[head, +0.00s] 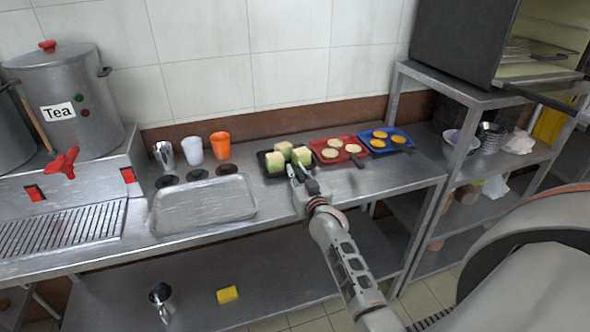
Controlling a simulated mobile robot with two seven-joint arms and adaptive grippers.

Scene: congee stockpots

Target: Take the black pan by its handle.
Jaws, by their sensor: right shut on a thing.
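The black pan (263,166) sits on the steel counter and holds several pale green and white blocks (276,161). My right gripper (297,177) is at the pan's near side, shut on its handle. The handle is mostly hidden by the fingers. The pan looks level; I cannot tell whether it is raised off the counter. My left gripper is not in view.
Close to the right are a red pan (343,140) and a blue pan (398,133) with round pieces. An empty metal tray (203,214) lies left, with cups (193,150) behind it. A shelf rack (438,152) stands right.

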